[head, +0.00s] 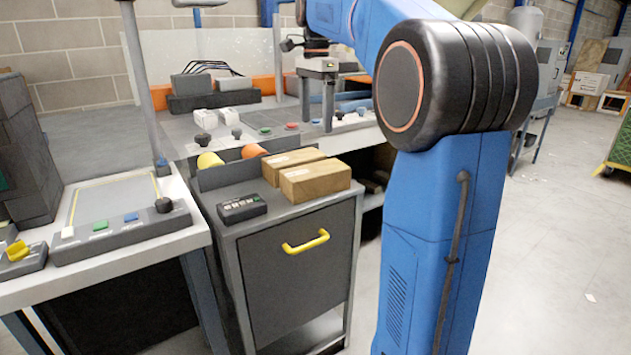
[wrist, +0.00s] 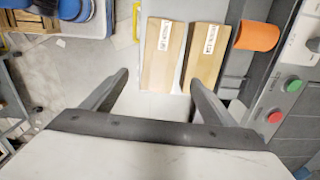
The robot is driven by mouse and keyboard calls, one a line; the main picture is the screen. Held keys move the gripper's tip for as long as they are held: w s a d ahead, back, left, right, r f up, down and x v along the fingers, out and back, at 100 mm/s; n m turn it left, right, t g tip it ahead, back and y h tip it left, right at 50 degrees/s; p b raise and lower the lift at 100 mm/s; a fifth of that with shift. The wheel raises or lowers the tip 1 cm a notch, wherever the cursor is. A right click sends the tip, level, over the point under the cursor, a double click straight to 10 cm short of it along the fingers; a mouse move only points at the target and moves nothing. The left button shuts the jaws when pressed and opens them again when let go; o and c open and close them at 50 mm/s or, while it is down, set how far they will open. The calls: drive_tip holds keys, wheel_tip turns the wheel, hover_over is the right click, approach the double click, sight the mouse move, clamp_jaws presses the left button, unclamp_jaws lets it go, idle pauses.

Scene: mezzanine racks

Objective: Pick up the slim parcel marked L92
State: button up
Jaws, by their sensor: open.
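Two brown box parcels lie side by side on the grey cabinet top. The parcel nearer the yellow handle (head: 316,183) is on the left in the wrist view (wrist: 158,68). The other parcel (head: 290,160) is behind it, on the right in the wrist view (wrist: 203,66). Each has a white label on top, but the print is too small to read surely, so I cannot tell which is L92. My gripper (head: 316,122) is open and empty, above and behind the parcels.
A black keypad box (head: 242,208) sits left of the parcels on the cabinet. Orange and yellow rollers (head: 253,151) stand behind the cabinet top's back edge. A bench with buttons (head: 291,126) lies behind, and a left bench (head: 120,215) adjoins. Open floor lies at right.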

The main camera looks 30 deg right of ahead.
sight(316, 169)
wheel_tip(316, 169, down, 17)
drive_tip(key=shift+w+f, duration=0.1)
drive_tip(key=shift+f, duration=0.05)
idle(0.7)
drive_tip(key=c, duration=1.3)
